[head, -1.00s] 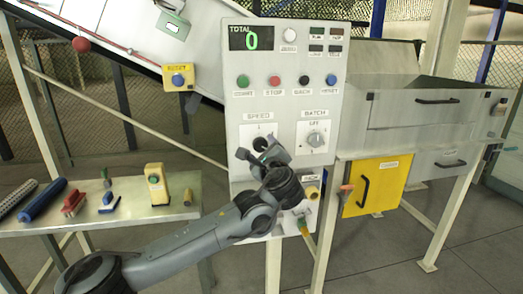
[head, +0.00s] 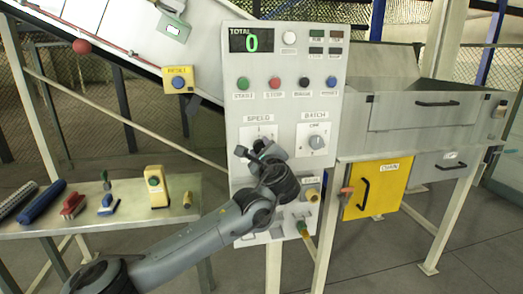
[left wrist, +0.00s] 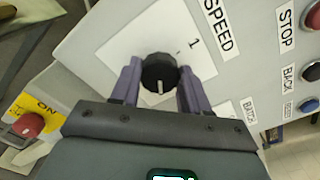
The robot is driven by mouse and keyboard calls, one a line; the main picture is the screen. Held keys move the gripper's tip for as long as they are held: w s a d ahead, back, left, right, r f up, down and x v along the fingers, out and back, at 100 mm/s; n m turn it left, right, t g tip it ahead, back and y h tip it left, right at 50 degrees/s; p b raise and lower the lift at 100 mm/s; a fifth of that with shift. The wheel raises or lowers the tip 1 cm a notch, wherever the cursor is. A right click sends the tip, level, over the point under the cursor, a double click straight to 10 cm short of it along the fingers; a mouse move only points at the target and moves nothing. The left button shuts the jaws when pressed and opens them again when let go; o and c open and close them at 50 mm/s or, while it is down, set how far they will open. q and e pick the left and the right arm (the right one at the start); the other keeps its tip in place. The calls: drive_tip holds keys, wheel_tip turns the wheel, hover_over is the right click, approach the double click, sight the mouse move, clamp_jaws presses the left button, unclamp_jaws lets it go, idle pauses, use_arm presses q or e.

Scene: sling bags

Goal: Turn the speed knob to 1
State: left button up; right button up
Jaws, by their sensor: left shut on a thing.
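The speed knob (left wrist: 159,72) is round and black with a white pointer line, on a white plate under the SPEED label (left wrist: 217,25). In the left wrist view its pointer line faces the bottom of the picture, while the printed 1 (left wrist: 195,44) is at its upper right. My left gripper (left wrist: 157,84) has one finger on each side of the knob and is shut on it. In the head view my left gripper (head: 258,154) is at the panel under SPEED and mostly hides the knob. My right gripper is not in view.
The BATCH knob (head: 316,142) is to the right on the same panel (head: 240,100). A row of buttons (head: 275,84) and a display reading 0 (head: 252,40) are above. A side table (head: 130,216) with brushes stands at left. A yellow door (head: 378,187) is at right.

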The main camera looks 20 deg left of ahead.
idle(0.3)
use_arm(q)
drive_tip(key=n, duration=0.3)
drive_tip(key=shift+n, duration=0.4)
drive_tip(key=n+p, duration=0.2)
drive_tip(key=n, duration=1)
drive_tip(key=shift+n+p, duration=0.3)
drive_tip(key=shift+n, duration=0.1)
drive_tip(key=n+p, duration=0.4)
drive_tip(key=n, duration=0.1)
drive_tip(key=shift+p, duration=0.4)
drive_tip(key=shift+f+n+p, duration=0.1)
drive_tip(key=shift+n+p, duration=0.8)
drive_tip(key=shift+n, duration=0.3)
